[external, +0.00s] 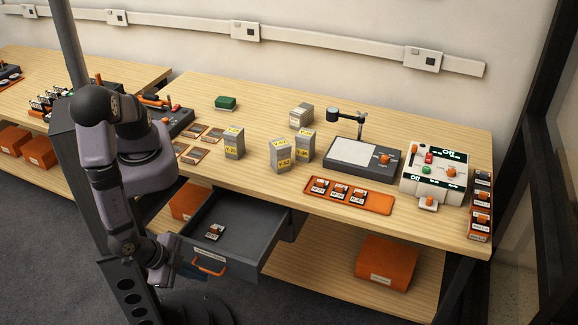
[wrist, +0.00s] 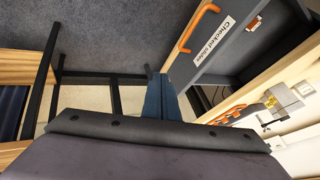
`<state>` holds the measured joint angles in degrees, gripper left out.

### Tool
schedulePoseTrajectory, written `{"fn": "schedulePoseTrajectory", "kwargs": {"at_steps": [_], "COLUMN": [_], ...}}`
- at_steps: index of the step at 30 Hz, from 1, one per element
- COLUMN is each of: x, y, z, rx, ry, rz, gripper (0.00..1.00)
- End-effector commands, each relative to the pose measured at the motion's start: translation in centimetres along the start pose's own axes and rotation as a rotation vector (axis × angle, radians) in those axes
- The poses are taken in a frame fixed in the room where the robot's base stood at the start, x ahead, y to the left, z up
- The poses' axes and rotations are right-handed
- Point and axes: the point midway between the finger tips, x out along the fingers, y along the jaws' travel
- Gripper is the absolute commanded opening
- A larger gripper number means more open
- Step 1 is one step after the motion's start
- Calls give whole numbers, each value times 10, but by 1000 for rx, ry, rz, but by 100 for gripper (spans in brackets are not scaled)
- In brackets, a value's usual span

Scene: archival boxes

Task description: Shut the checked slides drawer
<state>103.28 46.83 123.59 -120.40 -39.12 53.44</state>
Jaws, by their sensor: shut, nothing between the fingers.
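The grey checked slides drawer (external: 247,223) is pulled out from under the workbench in the external view. A small slide item (external: 214,231) lies inside it. Its front carries an orange handle (external: 209,265) and, in the wrist view, a "Checked slides" label (wrist: 214,38) beside the orange handle (wrist: 198,27). My gripper (external: 178,270) is low in front of the drawer, just left of the handle. In the wrist view the blue fingers (wrist: 161,84) are shut and empty, close to the drawer front (wrist: 190,66). I cannot tell whether they touch it.
The wooden workbench (external: 330,220) above holds grey boxes (external: 280,155), an orange tray (external: 375,203) and a white device (external: 432,172). An orange box (external: 386,262) sits on the lower shelf. A second bench (external: 30,73) stands at the left. The dark floor (external: 300,295) before the drawer is clear.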

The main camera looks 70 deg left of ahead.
Motion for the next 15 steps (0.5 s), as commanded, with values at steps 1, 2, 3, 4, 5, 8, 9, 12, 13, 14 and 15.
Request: {"fn": "schedulePoseTrajectory", "kwargs": {"at_steps": [1,2,3,4,5,8,9,12,13,14,15], "x": [0,0,0,0,0,0,1,4,6,8,11], "y": [-5,-7,-8,-8,-8,-8,-8,-7,-8,-8,-8], "z": [-3,-5,-5,-6,-5,-5,-5,-5,-5,-5,-5], "rx": [32,51,68,79,86,95,95,95,95,95,94], "ry": [12,17,20,21,20,20,19,20,20,19,19], "rz": [-21,-28,-32,-33,-32,-31,-31,-30,-30,-31,-31], "gripper": [0,0,0,0,0,0,0,0,0,0,0]}}
